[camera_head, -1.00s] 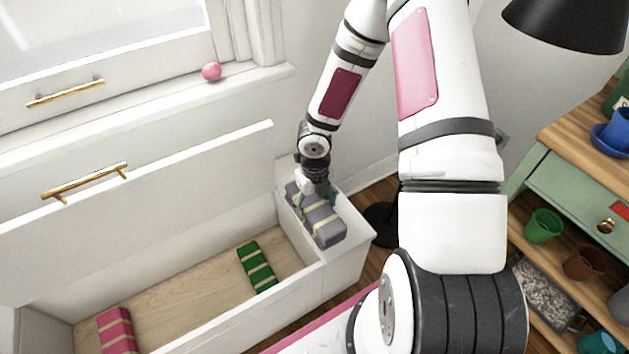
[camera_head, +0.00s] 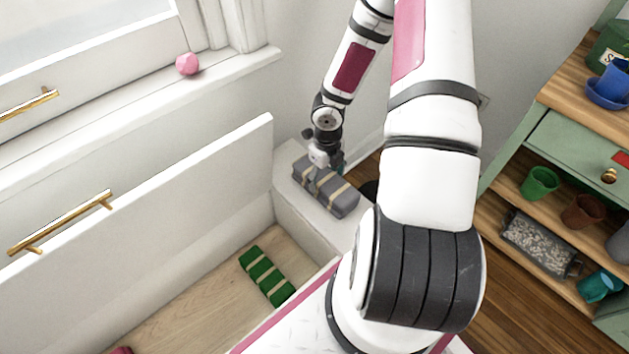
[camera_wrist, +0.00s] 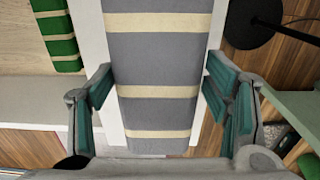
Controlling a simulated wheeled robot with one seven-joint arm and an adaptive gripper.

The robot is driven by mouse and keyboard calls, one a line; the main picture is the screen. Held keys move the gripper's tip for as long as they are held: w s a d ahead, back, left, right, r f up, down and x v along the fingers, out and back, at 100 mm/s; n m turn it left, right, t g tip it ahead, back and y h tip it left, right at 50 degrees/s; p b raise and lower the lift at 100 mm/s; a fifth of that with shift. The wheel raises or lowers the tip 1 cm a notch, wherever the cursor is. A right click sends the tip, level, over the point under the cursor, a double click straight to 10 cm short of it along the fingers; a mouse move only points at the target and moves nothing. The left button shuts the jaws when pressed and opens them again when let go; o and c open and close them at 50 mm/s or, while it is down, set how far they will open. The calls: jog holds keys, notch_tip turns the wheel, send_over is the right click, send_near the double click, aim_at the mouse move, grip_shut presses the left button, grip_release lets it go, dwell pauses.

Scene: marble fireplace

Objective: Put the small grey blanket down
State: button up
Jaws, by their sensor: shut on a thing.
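The small grey blanket (camera_head: 329,189) is a folded grey bundle with cream stripes, over the white end ledge of the open window bench. My gripper (camera_head: 321,168) is above it and shut on it. In the wrist view the grey blanket (camera_wrist: 160,75) runs between the two teal-padded fingers of my gripper (camera_wrist: 162,95). I cannot tell whether the blanket's underside touches the ledge (camera_head: 300,205).
The bench's open compartment holds a green striped blanket (camera_head: 266,275) on its wooden floor (camera_head: 185,305). The raised white lid (camera_head: 160,215) stands along the wall. A pink ball (camera_head: 187,64) sits on the sill. A green shelf unit (camera_head: 560,150) with pots stands at right.

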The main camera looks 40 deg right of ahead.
dwell(0.3)
jog(key=shift+f, duration=0.2)
jog(key=o, duration=1.3)
